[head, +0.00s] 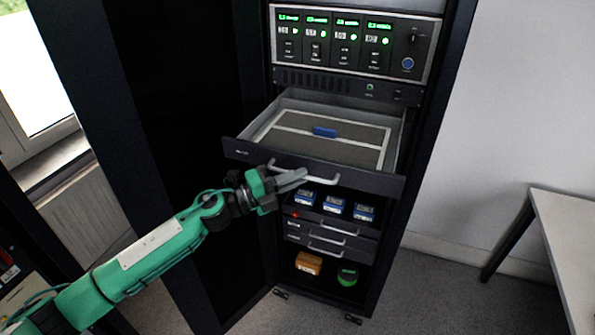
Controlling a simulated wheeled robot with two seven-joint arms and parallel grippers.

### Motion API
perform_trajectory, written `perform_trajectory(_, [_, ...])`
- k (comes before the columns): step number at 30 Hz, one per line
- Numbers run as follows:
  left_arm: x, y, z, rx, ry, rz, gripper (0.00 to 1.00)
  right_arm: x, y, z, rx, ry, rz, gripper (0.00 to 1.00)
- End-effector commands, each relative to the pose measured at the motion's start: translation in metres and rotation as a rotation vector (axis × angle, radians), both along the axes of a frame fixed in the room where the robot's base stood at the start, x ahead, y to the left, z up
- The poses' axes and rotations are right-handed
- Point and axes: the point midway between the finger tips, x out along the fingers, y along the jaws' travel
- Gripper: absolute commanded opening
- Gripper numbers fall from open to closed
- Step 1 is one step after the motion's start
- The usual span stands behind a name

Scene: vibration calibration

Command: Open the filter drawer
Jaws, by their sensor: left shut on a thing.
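The filter drawer (380,183) is pulled out of the black cabinet in the head view. Its inside shows a grey bottom with light strips and a small blue piece (324,132) lying on it. A pale bar handle (322,179) runs across the drawer front. My left gripper (293,177), on the green arm from the left, is at the left part of this handle and is shut on it. The fingers hide that end of the handle. My right gripper is not in view.
Above the drawer is an instrument panel (350,45) with green displays. Below are several blue boxes (333,207), shut drawers (330,238), an orange box (309,263) and a green round item (347,277). The dark cabinet door (190,110) stands open at left. A table (570,230) is at right.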

Motion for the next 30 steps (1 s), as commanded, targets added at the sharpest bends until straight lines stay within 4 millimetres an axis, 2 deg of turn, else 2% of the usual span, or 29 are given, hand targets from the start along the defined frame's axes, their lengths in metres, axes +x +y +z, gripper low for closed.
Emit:
perform_trajectory(16, [-0.0044, 0.0011, -0.0003, 0.0, 0.0, -0.001, 0.0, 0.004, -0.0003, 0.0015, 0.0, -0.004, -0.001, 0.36])
perform_trajectory(17, [-0.0044, 0.0011, -0.0003, 0.0, 0.0, -0.001, 0.16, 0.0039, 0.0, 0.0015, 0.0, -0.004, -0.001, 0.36])
perform_trajectory(19, [-0.0043, 0.0011, -0.0002, 0.0, 0.0, -0.001, 0.29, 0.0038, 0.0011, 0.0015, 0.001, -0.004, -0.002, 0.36])
perform_trajectory(20, [-0.0043, 0.0011, -0.0002, 0.0, 0.0, -0.001, 0.32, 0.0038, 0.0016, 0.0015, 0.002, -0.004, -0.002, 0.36])
perform_trajectory(30, [-0.0053, 0.0045, -0.0016, 0.0, 0.0, 0.001, 0.32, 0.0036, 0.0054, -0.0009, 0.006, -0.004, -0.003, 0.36])
